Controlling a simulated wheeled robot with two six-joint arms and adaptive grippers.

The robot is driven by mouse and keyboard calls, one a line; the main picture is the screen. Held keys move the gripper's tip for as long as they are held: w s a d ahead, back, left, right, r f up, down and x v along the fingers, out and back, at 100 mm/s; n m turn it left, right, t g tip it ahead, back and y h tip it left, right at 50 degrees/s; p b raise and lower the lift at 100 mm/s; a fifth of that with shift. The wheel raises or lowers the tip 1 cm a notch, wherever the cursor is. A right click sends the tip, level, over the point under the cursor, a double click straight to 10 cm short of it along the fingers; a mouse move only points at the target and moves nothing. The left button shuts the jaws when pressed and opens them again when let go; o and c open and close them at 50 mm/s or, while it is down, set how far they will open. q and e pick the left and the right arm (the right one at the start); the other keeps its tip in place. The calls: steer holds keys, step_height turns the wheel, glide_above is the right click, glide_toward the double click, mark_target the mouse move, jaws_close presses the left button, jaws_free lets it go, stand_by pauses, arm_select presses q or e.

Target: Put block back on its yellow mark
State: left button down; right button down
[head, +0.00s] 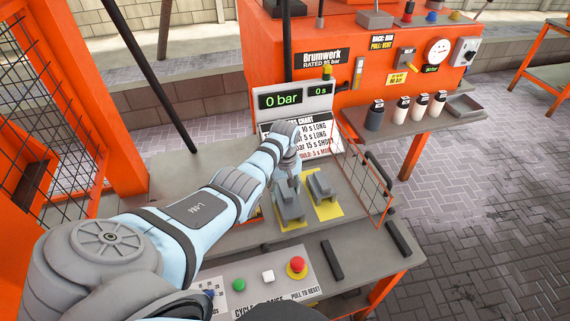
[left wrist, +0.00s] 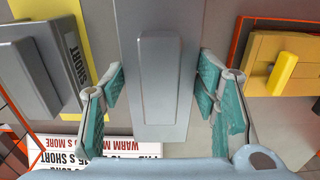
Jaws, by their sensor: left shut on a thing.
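A grey block (head: 289,208) with a raised grip stands at the middle of the grey bench, below my left gripper (head: 287,178). A yellow mark (head: 291,225) shows at its front edge; I cannot tell whether the block rests flat on it. In the left wrist view the block (left wrist: 160,85) lies between the teal pads of my left gripper (left wrist: 162,95), which is shut on it. A second grey block (head: 321,186) stands to the right on its own yellow mark (head: 327,210). My right gripper is out of view.
A mesh guard (head: 365,180) stands right of the blocks. A display (head: 292,98) reading 0 bar stands behind. A red button (head: 297,265) is on the front panel.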

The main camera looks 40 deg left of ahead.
arm_select(q)
steer(key=shift+f, duration=0.15)
steer(key=c, duration=0.5)
jaws_free()
steer(key=o, duration=0.4)
